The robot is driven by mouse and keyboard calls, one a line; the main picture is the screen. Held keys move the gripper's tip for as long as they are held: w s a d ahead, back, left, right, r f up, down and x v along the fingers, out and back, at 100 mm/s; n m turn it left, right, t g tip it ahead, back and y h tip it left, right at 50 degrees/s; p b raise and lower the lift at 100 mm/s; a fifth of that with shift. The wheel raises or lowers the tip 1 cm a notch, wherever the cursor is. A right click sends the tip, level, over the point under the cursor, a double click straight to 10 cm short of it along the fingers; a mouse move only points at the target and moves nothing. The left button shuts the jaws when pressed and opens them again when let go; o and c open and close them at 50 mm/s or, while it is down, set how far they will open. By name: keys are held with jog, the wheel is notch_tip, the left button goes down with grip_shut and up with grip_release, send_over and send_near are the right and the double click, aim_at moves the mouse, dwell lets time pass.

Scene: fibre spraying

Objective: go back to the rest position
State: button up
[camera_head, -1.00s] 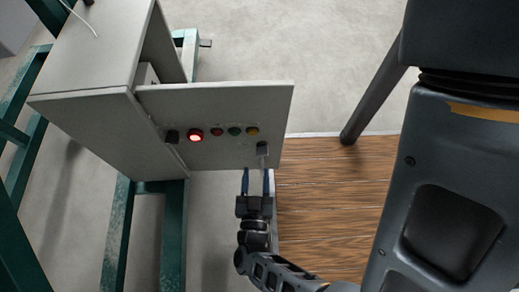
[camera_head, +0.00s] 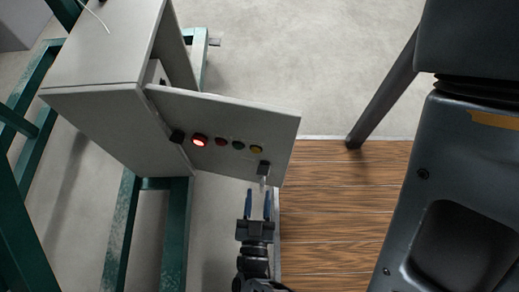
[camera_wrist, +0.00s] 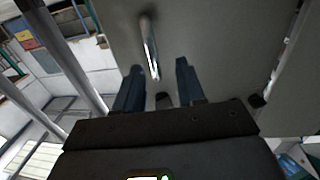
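A grey control cabinet (camera_head: 105,75) stands at the left in the head view, its door (camera_head: 225,115) swung partly open toward the right. The door carries a lit red lamp (camera_head: 199,140), smaller red, green and yellow buttons, and a handle (camera_head: 263,170) near its lower right corner. My gripper (camera_head: 258,205) is just below the handle, its two blue-grey fingers apart and empty. In the wrist view the metal handle (camera_wrist: 150,48) stands out from the door beyond the spread fingers (camera_wrist: 157,85); the fingers do not close on it.
Green steel frames (camera_head: 175,235) stand under and left of the cabinet. A wooden plank floor (camera_head: 335,210) lies right of the door, with a dark post (camera_head: 385,85) behind it. Grey concrete floor (camera_head: 310,60) is clear behind the cabinet.

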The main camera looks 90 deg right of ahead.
jog(key=shift+a, duration=0.95)
